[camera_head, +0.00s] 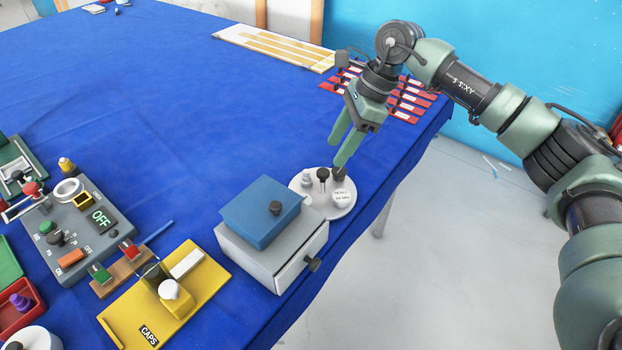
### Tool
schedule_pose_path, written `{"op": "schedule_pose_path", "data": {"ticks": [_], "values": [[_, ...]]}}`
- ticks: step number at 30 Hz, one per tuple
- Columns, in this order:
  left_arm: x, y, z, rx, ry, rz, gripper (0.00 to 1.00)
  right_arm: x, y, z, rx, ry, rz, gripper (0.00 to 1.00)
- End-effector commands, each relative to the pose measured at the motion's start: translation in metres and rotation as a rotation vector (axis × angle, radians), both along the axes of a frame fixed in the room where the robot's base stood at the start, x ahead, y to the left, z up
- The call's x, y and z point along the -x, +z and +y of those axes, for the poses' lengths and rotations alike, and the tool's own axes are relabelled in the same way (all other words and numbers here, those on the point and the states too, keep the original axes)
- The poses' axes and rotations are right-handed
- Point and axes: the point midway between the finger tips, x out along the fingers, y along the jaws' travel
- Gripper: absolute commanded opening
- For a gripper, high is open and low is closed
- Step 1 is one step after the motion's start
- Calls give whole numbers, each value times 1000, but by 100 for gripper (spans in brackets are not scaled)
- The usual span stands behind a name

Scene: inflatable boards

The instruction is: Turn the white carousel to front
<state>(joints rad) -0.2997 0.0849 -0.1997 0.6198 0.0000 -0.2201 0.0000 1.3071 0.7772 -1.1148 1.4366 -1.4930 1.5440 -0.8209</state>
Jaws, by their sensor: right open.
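The white carousel (313,208) is a round disc near the table's right edge, just behind the grey box. On it stand a small white piece (307,178), a black-topped peg (323,175) and a white labelled jar (341,198). My right gripper (336,158) comes down from behind and above. It is open, and its fingers point down at the carousel's far side. One fingertip is close to the carousel's back right edge. I cannot tell whether it touches anything. My left gripper is not in view.
A grey box (264,262) with a blue lid and dark knobs stands directly in front of the carousel. A yellow caps tray (213,281) and a grey control panel (85,225) lie further left. Red labelled strips (405,106) lie behind my gripper. The blue table's middle is clear.

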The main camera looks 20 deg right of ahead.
Motion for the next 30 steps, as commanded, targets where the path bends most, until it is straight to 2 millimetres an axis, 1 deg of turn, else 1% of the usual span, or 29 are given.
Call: {"op": "schedule_pose_path", "data": {"ticks": [1,4,6,8,12,14,16,19,24,30], "values": [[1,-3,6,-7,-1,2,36,-7,2,-4,6,-1,-7,51],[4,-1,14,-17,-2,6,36,-12,1,-5,10,5,-8,51],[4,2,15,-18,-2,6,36,-12,-4,-3,10,6,-6,51],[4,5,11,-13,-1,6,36,-12,-12,0,10,6,-6,51],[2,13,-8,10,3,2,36,-13,-33,10,9,6,-5,51],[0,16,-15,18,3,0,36,-13,-42,13,9,7,-6,51],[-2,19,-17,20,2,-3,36,-13,-51,17,10,6,-5,51],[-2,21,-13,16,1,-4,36,-14,-61,20,9,5,-6,51],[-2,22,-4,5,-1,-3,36,-15,-68,23,9,6,-9,51],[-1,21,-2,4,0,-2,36,-15,-69,23,9,6,-9,51]]}}
